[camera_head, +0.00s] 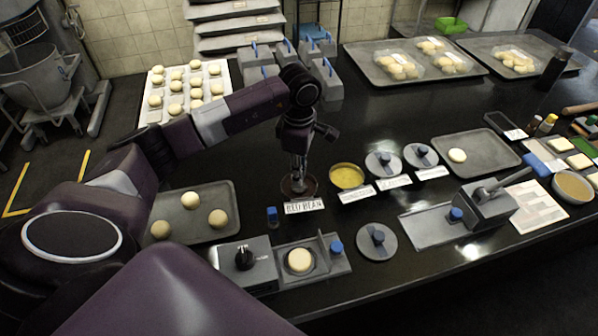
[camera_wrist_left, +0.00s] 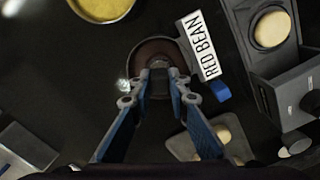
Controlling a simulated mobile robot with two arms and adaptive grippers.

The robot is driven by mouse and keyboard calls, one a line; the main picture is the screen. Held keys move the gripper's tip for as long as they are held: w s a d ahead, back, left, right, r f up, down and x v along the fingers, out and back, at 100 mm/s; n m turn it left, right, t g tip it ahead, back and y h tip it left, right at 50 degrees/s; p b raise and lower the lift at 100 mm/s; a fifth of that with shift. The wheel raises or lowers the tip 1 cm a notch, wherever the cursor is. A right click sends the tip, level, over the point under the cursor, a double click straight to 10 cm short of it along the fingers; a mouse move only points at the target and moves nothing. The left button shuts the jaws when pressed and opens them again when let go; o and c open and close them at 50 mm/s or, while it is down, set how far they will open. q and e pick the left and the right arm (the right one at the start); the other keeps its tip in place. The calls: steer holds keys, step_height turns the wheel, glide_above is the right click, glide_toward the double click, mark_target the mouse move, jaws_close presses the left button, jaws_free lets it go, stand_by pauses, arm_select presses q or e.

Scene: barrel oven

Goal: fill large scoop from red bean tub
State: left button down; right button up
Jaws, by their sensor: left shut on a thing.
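The red bean tub (camera_head: 312,188) is a round tub of dark brown paste behind a RED BEAN label (camera_head: 304,206). It also shows in the left wrist view (camera_wrist_left: 137,55). My left gripper (camera_head: 298,168) points down over the tub. In the left wrist view, the gripper (camera_wrist_left: 158,92) is shut on a dark grey piece, apparently the handle of the large scoop (camera_wrist_left: 158,72). Its lower end is over or in the tub. The scoop's bowl is hidden, so I cannot tell how full it is. My right gripper is not in view.
A tub of yellow filling (camera_head: 347,176) stands right of the red bean tub, with lidded tubs (camera_head: 384,163) beyond. A small blue-topped item (camera_head: 272,214) stands front left of the tub. A scale (camera_head: 244,258) and a press with a dough disc (camera_head: 300,260) are nearer the front edge.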

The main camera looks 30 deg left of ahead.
arm_select(q)
steer(key=shift+r+p, duration=1.85)
steer(key=shift+r, duration=1.65)
steer(key=shift+a, duration=0.1)
